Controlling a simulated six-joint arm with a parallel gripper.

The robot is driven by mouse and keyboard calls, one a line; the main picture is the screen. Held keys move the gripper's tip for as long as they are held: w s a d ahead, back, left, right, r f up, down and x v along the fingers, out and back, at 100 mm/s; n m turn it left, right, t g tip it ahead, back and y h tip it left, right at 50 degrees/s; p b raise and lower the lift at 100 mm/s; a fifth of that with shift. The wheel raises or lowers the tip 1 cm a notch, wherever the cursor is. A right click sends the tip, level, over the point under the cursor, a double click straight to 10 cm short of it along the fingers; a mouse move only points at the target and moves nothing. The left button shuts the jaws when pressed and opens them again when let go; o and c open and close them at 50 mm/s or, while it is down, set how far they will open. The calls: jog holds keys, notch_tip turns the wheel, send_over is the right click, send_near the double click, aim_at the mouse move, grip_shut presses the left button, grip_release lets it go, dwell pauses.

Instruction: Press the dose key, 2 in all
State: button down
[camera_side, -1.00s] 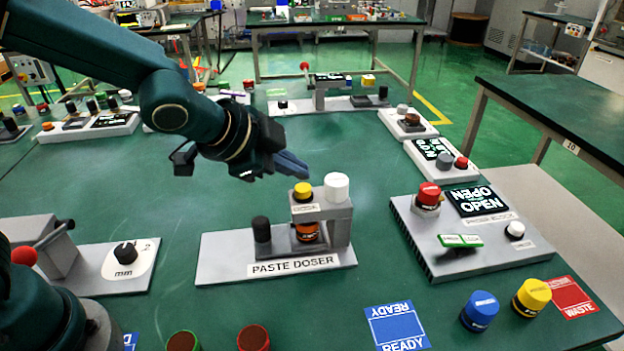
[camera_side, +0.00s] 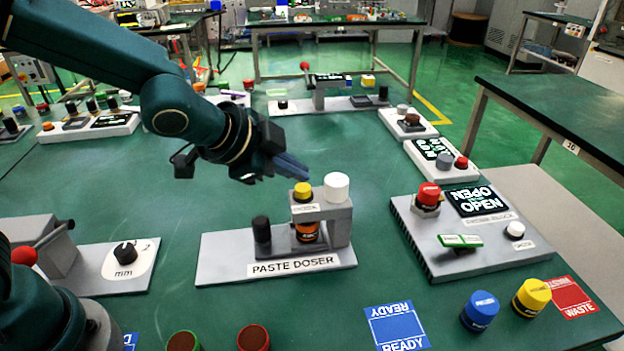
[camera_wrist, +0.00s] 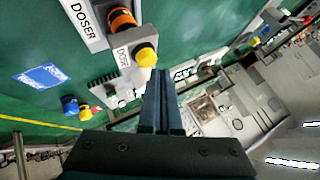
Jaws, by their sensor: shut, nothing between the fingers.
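The dose key is a yellow round button (camera_side: 303,191) on top of the grey bracket of the paste doser (camera_side: 222,262). An orange and black jar (camera_side: 307,232) stands under the bracket. My gripper (camera_side: 300,170) is shut and empty, its fingertips just above and behind the yellow key in the side view, apart from it as far as I can tell. In the wrist view the shut fingers (camera_wrist: 158,75) point toward the yellow key (camera_wrist: 146,56), with its "DOSE" label beside it. The key's top is uncovered.
Blue (camera_side: 480,310) and yellow (camera_side: 532,297) pots stand at the front right.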

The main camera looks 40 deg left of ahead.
aim_at(296, 190)
jog(key=shift+f, duration=0.8)
dwell(0.9)
jog(key=shift+r, duration=0.95)
jog(key=shift+r, duration=2.55)
jog(key=s+a+r+n+y, duration=0.25)
jog(key=s+a+n, duration=0.45)
jog(key=s, duration=0.5)
jog(key=s+f+n+g+h, duration=0.1)
jog(key=s+f+n+g, duration=0.2)
jog(key=s+f, duration=0.2)
jog(key=s, duration=0.3)
jog(key=shift+a+f+n, duration=0.2)
jog(key=shift+n, duration=0.2)
